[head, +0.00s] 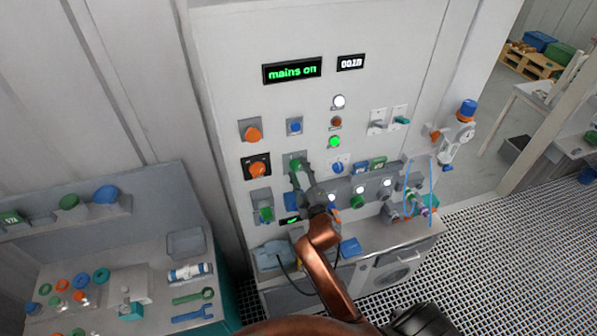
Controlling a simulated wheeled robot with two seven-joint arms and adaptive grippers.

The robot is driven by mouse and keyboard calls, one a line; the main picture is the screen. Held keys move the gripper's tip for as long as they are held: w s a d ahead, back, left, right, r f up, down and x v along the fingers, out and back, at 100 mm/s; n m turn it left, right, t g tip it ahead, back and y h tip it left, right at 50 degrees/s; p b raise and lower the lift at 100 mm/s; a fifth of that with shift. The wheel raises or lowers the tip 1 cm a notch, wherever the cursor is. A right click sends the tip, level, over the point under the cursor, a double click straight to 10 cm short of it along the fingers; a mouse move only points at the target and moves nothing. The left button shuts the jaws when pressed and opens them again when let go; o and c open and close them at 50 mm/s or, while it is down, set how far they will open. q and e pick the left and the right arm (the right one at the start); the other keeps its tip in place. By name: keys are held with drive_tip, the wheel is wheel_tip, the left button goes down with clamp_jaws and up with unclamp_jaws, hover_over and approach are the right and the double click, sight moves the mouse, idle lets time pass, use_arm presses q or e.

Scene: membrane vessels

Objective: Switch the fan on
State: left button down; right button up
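A tall pale control panel (220,60) carries several switches and knobs. No label that I can read marks which one is the fan's. My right gripper (299,174), on a copper-coloured arm, is in front of the panel's middle. Its dark fingers look spread apart, with their tips close to a green switch (295,161) on a grey plate. I cannot tell whether they touch it. A green lever (266,214) is lower left, and orange knobs (254,134) are upper left. The display (292,70) reads "mains on". My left gripper is not in view.
A lit green lamp (334,142) sits below a white and a red one. A counter (420,240) juts out under the panel. The left bench (150,255) holds wrenches and coloured parts. Grated floor (500,250) lies open at right.

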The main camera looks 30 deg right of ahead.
drive_tip(key=shift+o, duration=0.7)
drive_tip(key=shift+s, duration=0.15)
drive_tip(key=v, duration=1.1)
drive_tip(key=shift+s, duration=0.35)
